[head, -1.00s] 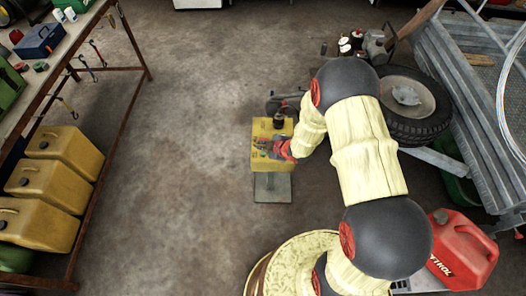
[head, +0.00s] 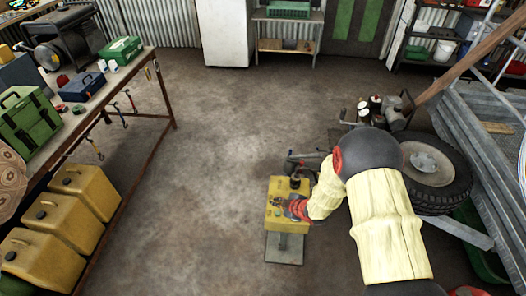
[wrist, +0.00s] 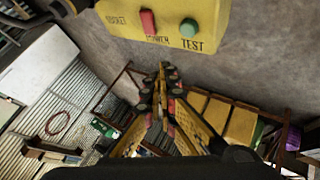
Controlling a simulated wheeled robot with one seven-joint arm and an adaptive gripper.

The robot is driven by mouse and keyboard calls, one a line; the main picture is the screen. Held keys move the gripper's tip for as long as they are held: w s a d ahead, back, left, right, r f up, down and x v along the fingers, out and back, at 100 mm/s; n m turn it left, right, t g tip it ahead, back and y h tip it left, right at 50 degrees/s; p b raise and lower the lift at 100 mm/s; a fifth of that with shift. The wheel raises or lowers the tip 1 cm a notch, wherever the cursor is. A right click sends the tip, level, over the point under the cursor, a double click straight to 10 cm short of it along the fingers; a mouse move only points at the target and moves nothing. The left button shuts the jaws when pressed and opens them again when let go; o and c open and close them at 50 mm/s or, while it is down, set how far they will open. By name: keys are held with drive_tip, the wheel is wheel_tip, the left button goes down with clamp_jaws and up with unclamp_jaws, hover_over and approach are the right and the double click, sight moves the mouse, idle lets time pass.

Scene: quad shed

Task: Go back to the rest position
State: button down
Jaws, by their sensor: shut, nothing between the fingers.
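My gripper (wrist: 165,72) is shut and empty, its fingertips together in the wrist view. A yellow box (wrist: 180,22) fills the top of that view, with a red switch (wrist: 148,22) above the word POWER and a green button (wrist: 189,28) above TEST. The fingertips appear just below its printed face; no contact shows. In the head view the yellow box (head: 288,187) stands on a grey pedestal (head: 284,249). My gripper (head: 284,204) overlaps its front in the picture, with my bent arm coming in from the lower right.
A workbench (head: 125,82) with cases runs along the left, yellow jerrycans (head: 80,200) beneath it. A wheel (head: 440,175) and a metal trailer (head: 485,150) stand right. A white cabinet (head: 226,33) is at the back. The floor (head: 190,160) between bench and box is clear.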

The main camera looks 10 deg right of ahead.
drive_tip(key=shift+f, duration=0.1)
drive_tip(key=s+d+f+m+g+h, duration=0.3)
drive_tip(key=s+d+f+m, duration=0.15)
drive_tip(key=s, duration=0.25)
drive_tip(key=s+d+r+m+g+h, duration=0.25)
drive_tip(key=s+d+r+m, duration=0.35)
drive_tip(key=r, duration=0.4)
drive_tip(key=s+a+r+m+t, duration=0.1)
drive_tip(key=s+a+r, duration=0.2)
drive_tip(key=r, duration=0.8)
drive_tip(key=s+a+r+m+y, duration=0.1)
drive_tip(key=s+a+r, duration=0.2)
drive_tip(key=s+r, duration=0.5)
drive_tip(key=s+a+r+m+t, duration=0.1)
drive_tip(key=s+a+r, duration=0.2)
drive_tip(key=r, duration=1.2)
drive_tip(key=s, duration=0.2)
drive_tip(key=shift+s+a+r+t+y, duration=0.3)
drive_tip(key=shift+a+r+t+y, duration=0.05)
drive_tip(key=shift+a+r, duration=0.05)
